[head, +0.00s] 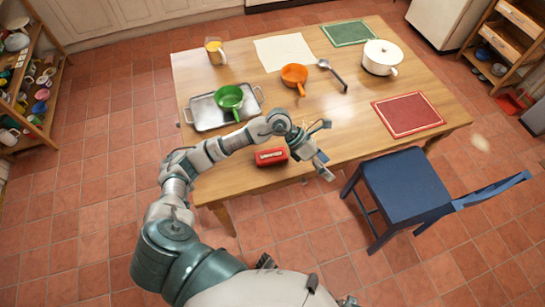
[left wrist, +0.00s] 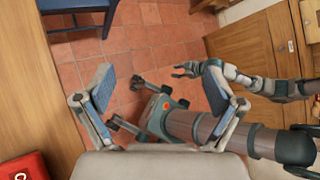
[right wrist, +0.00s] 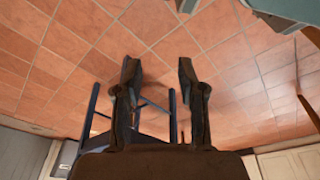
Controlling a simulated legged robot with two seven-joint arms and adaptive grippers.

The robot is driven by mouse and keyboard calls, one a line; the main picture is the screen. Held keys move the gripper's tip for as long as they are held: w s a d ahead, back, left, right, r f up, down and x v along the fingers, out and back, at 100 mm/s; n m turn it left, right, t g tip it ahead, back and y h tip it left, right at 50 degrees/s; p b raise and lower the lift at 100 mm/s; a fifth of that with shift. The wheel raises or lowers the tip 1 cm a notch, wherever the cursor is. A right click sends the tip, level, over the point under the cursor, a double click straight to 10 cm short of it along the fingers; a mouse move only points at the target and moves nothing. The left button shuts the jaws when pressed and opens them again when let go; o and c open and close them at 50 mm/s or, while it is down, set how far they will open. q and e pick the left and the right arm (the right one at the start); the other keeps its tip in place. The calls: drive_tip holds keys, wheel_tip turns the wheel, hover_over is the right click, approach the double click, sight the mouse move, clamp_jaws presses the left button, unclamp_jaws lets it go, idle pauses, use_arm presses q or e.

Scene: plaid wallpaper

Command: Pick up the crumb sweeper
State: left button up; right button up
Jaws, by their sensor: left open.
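The crumb sweeper looks to be the small red block-like object (head: 271,156) with a pale label, lying near the front edge of the wooden table (head: 350,130). Part of it also shows at the lower left of the left wrist view (left wrist: 30,168). My left gripper (head: 323,150) is open and empty, to the right of the red object and apart from it, by the table's front edge. In the left wrist view its fingers (left wrist: 159,88) are spread over floor. My right gripper (right wrist: 158,68) is open and empty, pointing at floor tiles, away from the table top.
A green pan (head: 229,97) on a metal tray (head: 207,116) stands behind my left forearm. An orange pan (head: 295,75), a ladle (head: 333,75), a white pot (head: 382,57) and a red mat (head: 408,114) lie farther back. A blue chair (head: 405,187) stands at the front right.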

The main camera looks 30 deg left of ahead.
use_arm(q)
drive_tip(key=w+a+f+y, duration=0.25)
drive_tip(key=a+y, duration=0.45)
drive_tip(key=a, duration=0.8)
drive_tip(key=y, duration=0.4)
hover_over(269, 155)
drive_tip(key=shift+n+g, duration=0.3)
drive_tip(key=shift+g, duration=0.1)
drive_tip(key=f, duration=0.9)
drive_tip(key=shift+w+a+b, duration=0.15)
drive_tip(key=shift+a+b, duration=0.05)
drive_tip(key=shift+b, duration=0.15)
drive_tip(key=shift+a+f, duration=0.2)
drive_tip(key=shift+f, duration=0.3)
drive_tip(key=f, duration=0.2)
drive_tip(key=d+f, duration=0.1)
drive_tip(key=f, duration=0.1)
drive_tip(key=shift+f, duration=0.35)
drive_tip(key=shift+a, duration=0.25)
drive_tip(key=c, duration=1.3)
use_arm(e)
drive_tip(key=f, duration=0.1)
drive_tip(key=s+f, duration=0.1)
drive_tip(key=f, duration=0.1)
drive_tip(key=shift+s+a+f, duration=0.1)
drive_tip(key=shift+s+a, duration=0.1)
drive_tip(key=shift+s, duration=0.15)
